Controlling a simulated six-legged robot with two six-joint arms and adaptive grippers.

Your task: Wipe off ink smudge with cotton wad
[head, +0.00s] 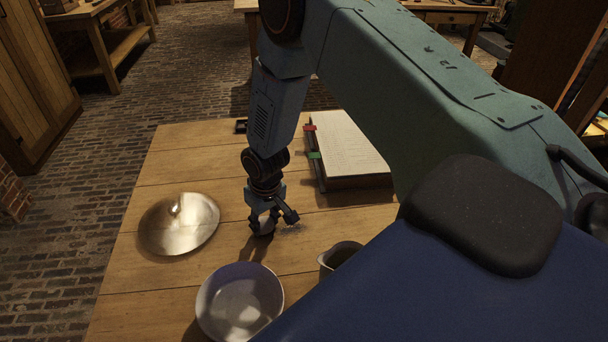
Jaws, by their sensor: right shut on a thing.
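My right gripper (266,218) reaches down to the wooden table (185,160) and is shut on a small pale cotton wad (266,229). The fingers partly hide the wad, which is low at the tabletop; I cannot tell whether it touches the wood. A faint dark speckled smudge (291,230) shows on the table just right of the gripper. My left gripper is not in view.
A shiny metal lid (180,222) lies on the left of the table. A white bowl (240,301) stands in front, with a small jug (338,256) right of it. Bare wood surrounds the lid.

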